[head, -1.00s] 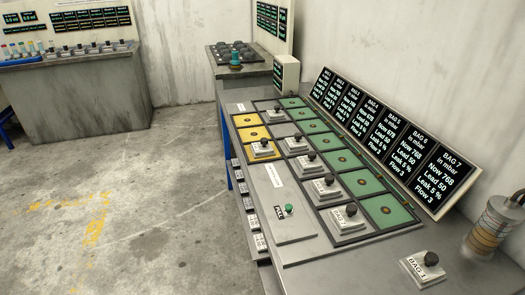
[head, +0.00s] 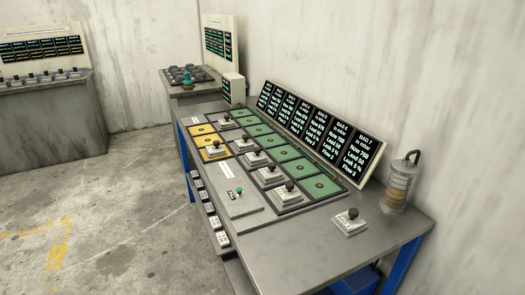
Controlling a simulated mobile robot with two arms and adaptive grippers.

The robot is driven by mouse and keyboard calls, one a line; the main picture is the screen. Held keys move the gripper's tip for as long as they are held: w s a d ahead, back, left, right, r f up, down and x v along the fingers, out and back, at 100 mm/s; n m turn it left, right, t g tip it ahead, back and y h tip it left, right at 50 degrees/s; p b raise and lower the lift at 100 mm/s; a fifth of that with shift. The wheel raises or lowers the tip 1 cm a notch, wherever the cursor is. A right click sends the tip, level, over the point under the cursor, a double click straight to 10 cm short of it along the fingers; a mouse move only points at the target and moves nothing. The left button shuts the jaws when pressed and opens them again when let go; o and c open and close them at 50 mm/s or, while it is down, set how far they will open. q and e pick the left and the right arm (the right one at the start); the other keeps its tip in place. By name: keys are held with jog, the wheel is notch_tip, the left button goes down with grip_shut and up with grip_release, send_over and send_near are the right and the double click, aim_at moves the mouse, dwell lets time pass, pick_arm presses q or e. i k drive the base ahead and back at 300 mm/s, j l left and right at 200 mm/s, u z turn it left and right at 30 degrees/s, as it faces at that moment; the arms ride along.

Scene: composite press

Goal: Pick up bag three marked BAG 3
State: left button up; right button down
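Several pale blocks with black knobs stand on the grey bench, and the small labels on their fronts are too blurred to read now. I cannot tell which one is BAG 3. One block (head: 225,122) sits at the far end of the panel and another on a yellow cell (head: 217,150). A line of blocks fills grey cells towards me, including a middle one (head: 255,158), another (head: 270,176) and the nearest (head: 289,196). A separate block (head: 349,222) stands on the bare bench top at the right. Neither gripper is in view.
A row of BAG screens (head: 318,127) leans along the wall behind green cells (head: 299,167). A caged lamp-like cylinder (head: 399,183) stands at the right end. A green-knobbed plate (head: 238,192) lies in front. Open floor (head: 110,225) is at the left.

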aim_at(215, 150)
jog(key=i+j+z, duration=0.3)
jog(key=j+z, duration=0.35)
jog(key=i+j+z, duration=0.1)
jog(key=j+z, duration=0.2)
jog(key=j, duration=0.3)
